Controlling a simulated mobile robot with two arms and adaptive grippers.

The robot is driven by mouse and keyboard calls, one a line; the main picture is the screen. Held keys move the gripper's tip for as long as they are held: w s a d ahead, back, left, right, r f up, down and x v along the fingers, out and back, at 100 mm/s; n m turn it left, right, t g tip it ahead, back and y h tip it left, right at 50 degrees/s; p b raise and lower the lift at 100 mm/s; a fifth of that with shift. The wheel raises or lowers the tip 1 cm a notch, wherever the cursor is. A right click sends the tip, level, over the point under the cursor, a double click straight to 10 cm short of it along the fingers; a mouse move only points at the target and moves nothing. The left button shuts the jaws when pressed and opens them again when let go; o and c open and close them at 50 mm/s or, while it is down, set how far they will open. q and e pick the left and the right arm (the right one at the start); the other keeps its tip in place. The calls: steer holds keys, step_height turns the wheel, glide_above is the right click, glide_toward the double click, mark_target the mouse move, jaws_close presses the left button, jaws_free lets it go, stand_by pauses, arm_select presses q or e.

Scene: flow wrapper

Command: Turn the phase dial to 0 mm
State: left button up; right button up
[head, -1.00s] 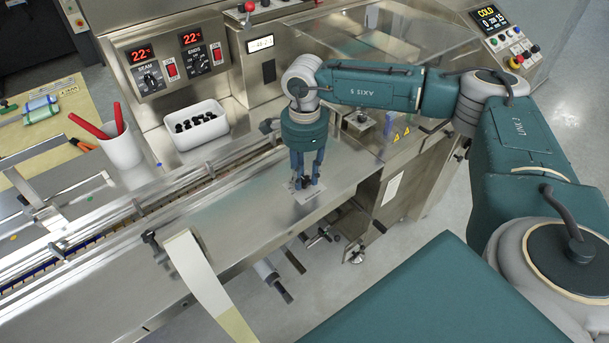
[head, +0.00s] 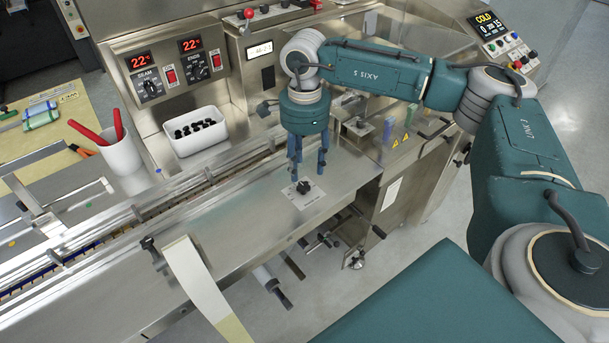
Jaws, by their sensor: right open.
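The phase dial (head: 304,188) is a small black knob on a pale plate on the machine's steel front deck. Its setting is too small to read. My right gripper (head: 308,172) points down just above the dial, its blue fingers open and apart from the knob. The small display (head: 261,49) on the upright steel panel is lit, but I cannot read its figures. My left gripper is not in view.
A white bin (head: 195,133) of black parts and a white cup (head: 121,152) with red-handled tools stand to the left. A guide rail (head: 190,185) runs along the deck. A paper-like strip (head: 205,290) hangs over the front edge. The deck around the dial is clear.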

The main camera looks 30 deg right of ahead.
mark_target(305, 185)
step_height(305, 185, up, 6)
stand_by(0.8)
